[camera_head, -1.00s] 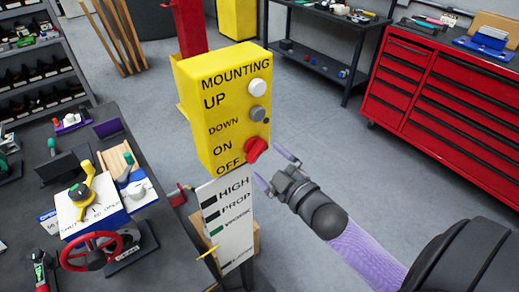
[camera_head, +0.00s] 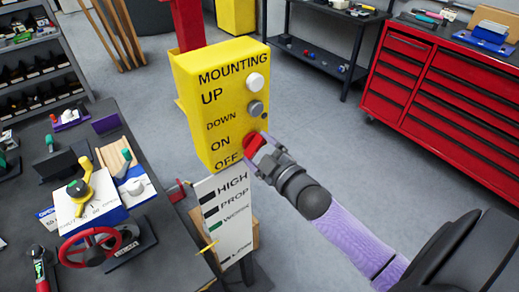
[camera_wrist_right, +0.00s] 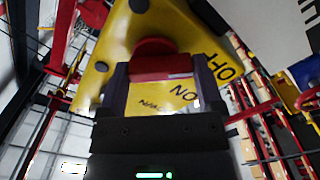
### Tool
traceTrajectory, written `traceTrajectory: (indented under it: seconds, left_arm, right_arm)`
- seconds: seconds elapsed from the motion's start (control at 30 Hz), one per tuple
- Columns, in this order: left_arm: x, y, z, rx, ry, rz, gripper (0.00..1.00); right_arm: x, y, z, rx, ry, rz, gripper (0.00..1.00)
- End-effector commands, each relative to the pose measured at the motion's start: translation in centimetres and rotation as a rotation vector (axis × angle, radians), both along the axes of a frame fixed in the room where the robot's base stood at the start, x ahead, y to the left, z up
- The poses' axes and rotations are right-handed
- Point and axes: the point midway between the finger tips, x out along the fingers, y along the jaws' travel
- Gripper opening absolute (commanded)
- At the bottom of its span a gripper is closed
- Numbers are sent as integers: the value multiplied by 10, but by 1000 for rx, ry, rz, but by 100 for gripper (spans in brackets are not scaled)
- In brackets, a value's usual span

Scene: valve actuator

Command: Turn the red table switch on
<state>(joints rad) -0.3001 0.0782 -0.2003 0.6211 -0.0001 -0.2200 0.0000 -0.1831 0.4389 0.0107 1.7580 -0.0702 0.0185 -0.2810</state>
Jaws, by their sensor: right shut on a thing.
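The red switch (camera_head: 255,144) is a rotary knob low on the right of the yellow control box (camera_head: 212,120), beside the words ON and OFF. In the right wrist view the red knob (camera_wrist_right: 160,66) sits between the two fingers. My right gripper (camera_head: 262,158) is at the knob, its fingers on either side, shut on it. The fingers also show in the right wrist view (camera_wrist_right: 158,88). The gripper partly hides the knob in the head view. Which word the knob points at cannot be told. My left gripper is not in view.
White and grey buttons (camera_head: 256,82) sit above the knob. A white label panel (camera_head: 222,215) hangs below the box. A dark table (camera_head: 150,270) with a red handwheel (camera_head: 90,248) stands at left. A red tool cabinet (camera_head: 440,100) is at right. Grey floor lies open between.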

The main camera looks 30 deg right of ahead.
Motion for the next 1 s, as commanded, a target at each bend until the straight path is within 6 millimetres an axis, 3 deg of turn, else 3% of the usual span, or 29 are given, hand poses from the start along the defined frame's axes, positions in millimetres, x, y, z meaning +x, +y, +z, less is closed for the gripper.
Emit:
traceTrajectory:
  seconds: [0.37, 1.0]
  left_arm:
    - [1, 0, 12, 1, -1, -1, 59]
    - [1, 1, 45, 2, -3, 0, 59]
  right_arm:
    - [0, 1, 2, 146, 14, -1, 26]
    - [0, 2, 4, 740, 60, -1, 26]
